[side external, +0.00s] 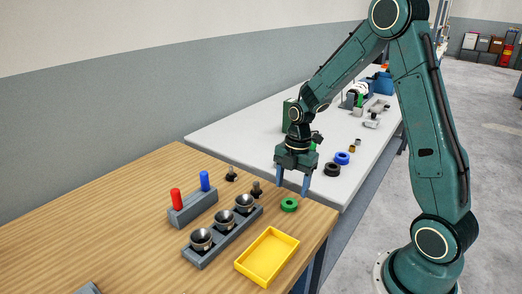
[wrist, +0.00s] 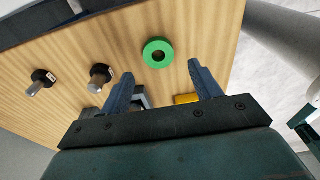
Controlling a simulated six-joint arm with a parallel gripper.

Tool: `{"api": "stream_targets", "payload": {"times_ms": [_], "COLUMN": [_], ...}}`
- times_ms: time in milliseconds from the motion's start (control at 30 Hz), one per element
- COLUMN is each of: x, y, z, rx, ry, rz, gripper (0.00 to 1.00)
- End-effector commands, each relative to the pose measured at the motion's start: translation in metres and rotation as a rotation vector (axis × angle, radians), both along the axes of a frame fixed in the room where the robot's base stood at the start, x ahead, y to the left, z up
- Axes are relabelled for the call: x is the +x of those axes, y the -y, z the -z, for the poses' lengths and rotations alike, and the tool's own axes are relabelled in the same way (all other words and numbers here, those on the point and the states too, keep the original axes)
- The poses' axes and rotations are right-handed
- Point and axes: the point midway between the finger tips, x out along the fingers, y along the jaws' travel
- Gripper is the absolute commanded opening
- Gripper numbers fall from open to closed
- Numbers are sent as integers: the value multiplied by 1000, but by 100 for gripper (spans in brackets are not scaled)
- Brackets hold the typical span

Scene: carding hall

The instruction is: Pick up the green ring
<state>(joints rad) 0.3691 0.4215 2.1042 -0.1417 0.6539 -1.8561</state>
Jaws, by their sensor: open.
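The green ring (side external: 289,204) lies flat on the wooden table (side external: 120,190) near its right edge. In the wrist view the green ring (wrist: 147,53) shows beyond the fingertips, roughly between their lines. My gripper (side external: 293,190) points down, open and empty, its blue-grey fingers above and just behind the ring in the side view. In the wrist view the fingers of my gripper (wrist: 160,68) are spread apart with nothing between them. The ring is apart from both fingers.
A yellow tray (side external: 297,240) and a grey holder with metal cups (side external: 185,251) stand in front of the ring. Two dark-based pegs (wrist: 102,74) stand near it. A grey block holds red and blue pegs (side external: 205,181). A white table (side external: 225,131) with black and blue rings lies behind.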

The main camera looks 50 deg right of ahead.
Motion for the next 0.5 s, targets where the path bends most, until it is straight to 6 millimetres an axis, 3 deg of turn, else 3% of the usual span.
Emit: {"api": "stream_targets", "payload": {"times_ms": [167,500], "x": [0,1], "y": [0,-2], "z": [7,41], "rx": [1,2], "ry": [-3,-4], "rz": [0,0], "gripper": [63,63]}}
